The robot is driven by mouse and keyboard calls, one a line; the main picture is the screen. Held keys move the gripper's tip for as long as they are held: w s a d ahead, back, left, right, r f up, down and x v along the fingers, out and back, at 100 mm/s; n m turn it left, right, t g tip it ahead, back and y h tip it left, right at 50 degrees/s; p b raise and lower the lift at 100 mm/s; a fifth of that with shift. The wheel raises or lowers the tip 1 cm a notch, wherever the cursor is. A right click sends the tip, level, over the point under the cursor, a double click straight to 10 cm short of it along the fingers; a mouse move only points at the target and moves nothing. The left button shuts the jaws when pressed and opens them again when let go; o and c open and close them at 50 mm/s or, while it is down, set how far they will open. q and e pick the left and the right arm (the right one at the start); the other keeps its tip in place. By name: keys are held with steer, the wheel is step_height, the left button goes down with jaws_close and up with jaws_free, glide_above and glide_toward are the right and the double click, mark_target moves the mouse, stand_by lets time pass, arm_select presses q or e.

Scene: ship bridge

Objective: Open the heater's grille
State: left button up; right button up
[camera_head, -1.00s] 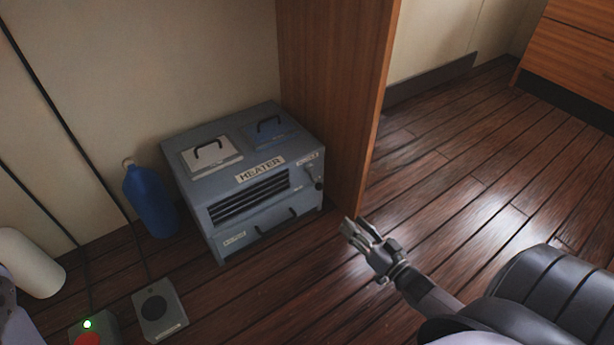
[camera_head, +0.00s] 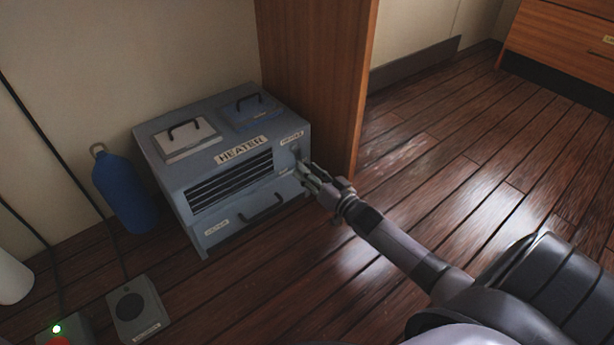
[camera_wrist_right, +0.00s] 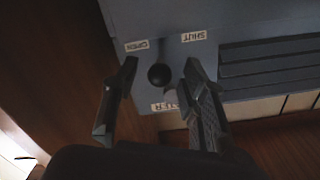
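The grey-blue heater (camera_head: 175,184) stands on the floor against the wall. Its grille (camera_head: 230,181) is a set of dark slats on the front; part of it shows in the wrist view (camera_wrist_right: 268,66). My right gripper (camera_head: 304,173) is at the heater's front right corner. In the wrist view its two fingers (camera_wrist_right: 160,78) are apart, one on each side of a round dark knob (camera_wrist_right: 159,75). I cannot tell whether they touch it. Upside-down labels reading OPEN (camera_wrist_right: 137,46) and SHUT (camera_wrist_right: 194,37) are near the knob. My left gripper is not in view.
A wooden panel (camera_head: 318,80) stands close behind the heater's right side. A blue bottle (camera_head: 125,194) is left of it. A grey pedal-like box (camera_head: 137,308) and a box with a green light (camera_head: 62,329) lie front left. Floor to the right is clear.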

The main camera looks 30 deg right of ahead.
steer(key=shift+w+a, duration=0.1)
steer(key=shift+w, duration=0.5)
steer(key=shift+c, duration=0.6)
jaws_close()
